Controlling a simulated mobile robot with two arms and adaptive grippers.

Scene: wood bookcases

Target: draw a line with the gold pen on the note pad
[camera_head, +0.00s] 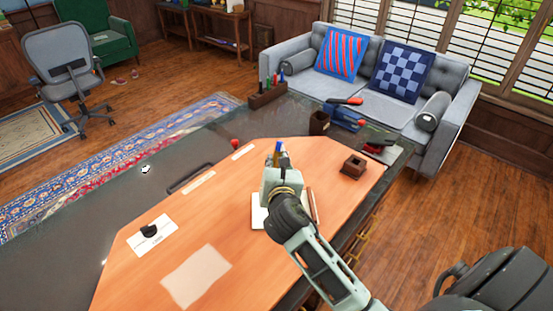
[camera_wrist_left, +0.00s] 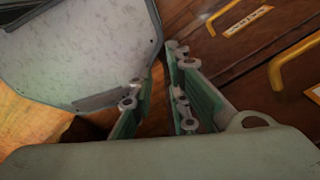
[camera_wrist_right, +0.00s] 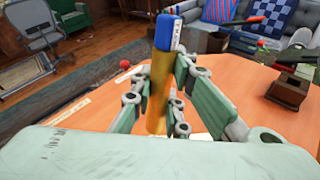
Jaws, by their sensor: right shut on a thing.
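The gold pen (camera_wrist_right: 158,85) has a blue end and stands nearly upright between the fingers of my right gripper (camera_wrist_right: 161,75), which is shut on it. In the head view, its blue end (camera_head: 278,147) shows above the right gripper. The white note pad (camera_head: 259,214) lies on the desk, partly hidden below and behind the right gripper. The pen's lower end is hidden, so I cannot tell whether it touches the pad. My left gripper (camera_wrist_left: 160,65) shows only in the left wrist view, near drawer fronts; its fingers are close together with nothing visible between them.
The wooden desk (camera_head: 290,152) has a dark border. A small wooden box (camera_head: 354,166) stands right of the right gripper, and a dark cup (camera_head: 319,123) and pen rack (camera_head: 267,95) stand behind. A sheet (camera_head: 196,276) lies at the front.

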